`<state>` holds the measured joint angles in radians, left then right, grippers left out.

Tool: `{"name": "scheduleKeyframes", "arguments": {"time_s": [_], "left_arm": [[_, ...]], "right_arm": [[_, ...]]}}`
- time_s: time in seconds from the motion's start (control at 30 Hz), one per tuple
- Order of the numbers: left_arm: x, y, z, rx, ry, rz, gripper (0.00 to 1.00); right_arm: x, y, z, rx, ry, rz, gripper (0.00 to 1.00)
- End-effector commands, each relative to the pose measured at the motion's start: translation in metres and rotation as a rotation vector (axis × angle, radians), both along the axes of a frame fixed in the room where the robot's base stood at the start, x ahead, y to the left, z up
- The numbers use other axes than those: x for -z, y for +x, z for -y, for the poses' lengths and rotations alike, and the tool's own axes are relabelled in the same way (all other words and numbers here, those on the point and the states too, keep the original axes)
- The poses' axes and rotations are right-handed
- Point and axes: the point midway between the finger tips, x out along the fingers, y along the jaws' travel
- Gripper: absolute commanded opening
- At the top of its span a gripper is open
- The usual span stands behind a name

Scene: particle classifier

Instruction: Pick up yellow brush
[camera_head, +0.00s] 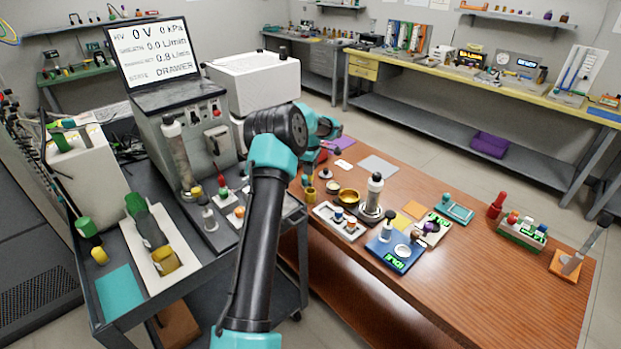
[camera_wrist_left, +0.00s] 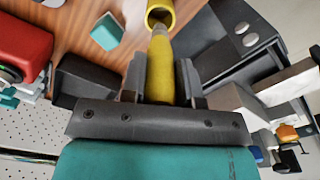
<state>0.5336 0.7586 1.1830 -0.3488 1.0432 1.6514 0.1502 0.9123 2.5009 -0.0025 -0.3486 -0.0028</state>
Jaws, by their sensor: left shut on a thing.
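The yellow brush (camera_wrist_left: 160,68) shows in the left wrist view, between the two dark fingers of my left gripper (camera_wrist_left: 163,82). The gripper is shut on it. Its far end lies at the mouth of a round yellow holder (camera_wrist_left: 153,18); I cannot tell whether it is still inside. In the head view my left gripper (camera_head: 309,168) is small, partly hidden by my arm, and points down over a small yellow piece (camera_head: 309,193) at the table's left edge. My right gripper is in neither view.
A dark cart (camera_head: 105,300) with an instrument stands at left.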

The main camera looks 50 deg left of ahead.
Motion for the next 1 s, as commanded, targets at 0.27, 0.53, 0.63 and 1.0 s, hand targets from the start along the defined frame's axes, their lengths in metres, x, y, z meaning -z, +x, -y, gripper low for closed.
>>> {"name": "scheduleKeyframes", "arguments": {"time_s": [0.27,0.53,0.63,1.0], "left_arm": [[-0.025,0.000,0.000,0.000,0.000,-0.001,0.05],[-0.026,0.000,0.000,0.000,0.000,-0.001,0.05],[-0.025,0.000,0.000,0.000,0.000,-0.001,0.05],[-0.022,0.018,0.041,0.069,-0.004,-0.003,0.05]], "right_arm": [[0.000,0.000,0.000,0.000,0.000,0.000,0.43],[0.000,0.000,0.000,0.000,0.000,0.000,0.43],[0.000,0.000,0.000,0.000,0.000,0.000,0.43],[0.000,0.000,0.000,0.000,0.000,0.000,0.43]]}}
